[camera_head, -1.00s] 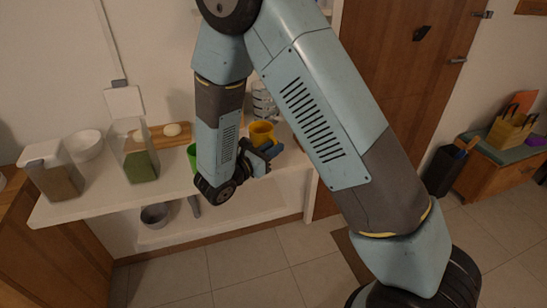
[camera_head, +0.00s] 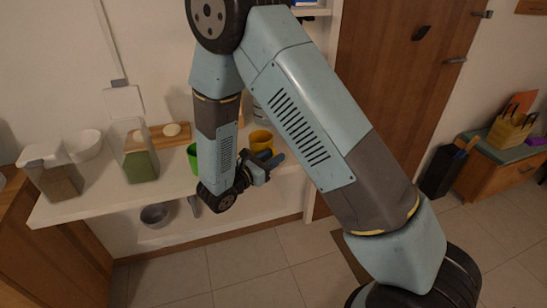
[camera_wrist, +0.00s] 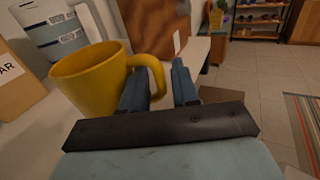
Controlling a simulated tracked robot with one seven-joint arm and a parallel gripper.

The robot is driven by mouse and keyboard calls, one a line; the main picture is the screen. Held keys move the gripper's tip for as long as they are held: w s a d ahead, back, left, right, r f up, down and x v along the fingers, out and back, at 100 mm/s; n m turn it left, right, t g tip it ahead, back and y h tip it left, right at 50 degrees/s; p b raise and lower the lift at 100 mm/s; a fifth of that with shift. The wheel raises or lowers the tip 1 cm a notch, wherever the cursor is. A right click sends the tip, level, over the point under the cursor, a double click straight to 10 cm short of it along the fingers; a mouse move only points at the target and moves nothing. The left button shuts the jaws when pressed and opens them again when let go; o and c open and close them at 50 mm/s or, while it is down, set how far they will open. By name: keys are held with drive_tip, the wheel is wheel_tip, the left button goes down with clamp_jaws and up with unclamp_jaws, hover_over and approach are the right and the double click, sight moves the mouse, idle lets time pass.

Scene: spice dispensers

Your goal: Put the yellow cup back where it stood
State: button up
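The yellow cup (camera_head: 260,141) stands upright on the white shelf top (camera_head: 88,204), beside the shelf's right part. In the wrist view the yellow cup (camera_wrist: 97,85) is large at left, its handle pointing right toward my fingers. My gripper (camera_head: 273,158) is at the shelf's front edge, just in front of the cup. In the wrist view my gripper (camera_wrist: 160,72) is open, its two fingers apart. The handle's end lies by the left finger, which partly covers it; I cannot tell whether they touch.
A green cup (camera_head: 192,157) stands left of my arm, partly hidden by it. Spice dispensers (camera_head: 140,160), a white bowl (camera_head: 84,144) and a wooden board (camera_head: 160,138) are farther left. A white and blue container (camera_wrist: 60,30) stands behind the yellow cup. The floor in front is clear.

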drive_tip(key=shift+o, duration=0.6)
drive_tip(key=shift+r, duration=0.15)
drive_tip(key=v, duration=1.2)
drive_tip(key=s+d+r+m+g+y, duration=0.1)
drive_tip(key=d+r+m+g, duration=0.55)
drive_tip(key=d, duration=0.35)
drive_tip(key=s+d+r+m+g+y, duration=0.1)
drive_tip(key=d+r+m+g, duration=0.5)
drive_tip(key=d, duration=0.4)
drive_tip(key=s+d+r+m+t+y, duration=0.6)
drive_tip(key=s+d+r+m+y, duration=0.3)
drive_tip(key=r+m, duration=0.5)
drive_tip(key=s+y, duration=0.2)
drive_tip(key=s, duration=0.1)
drive_tip(key=shift+s+d+r, duration=0.2)
drive_tip(key=shift+d, duration=0.2)
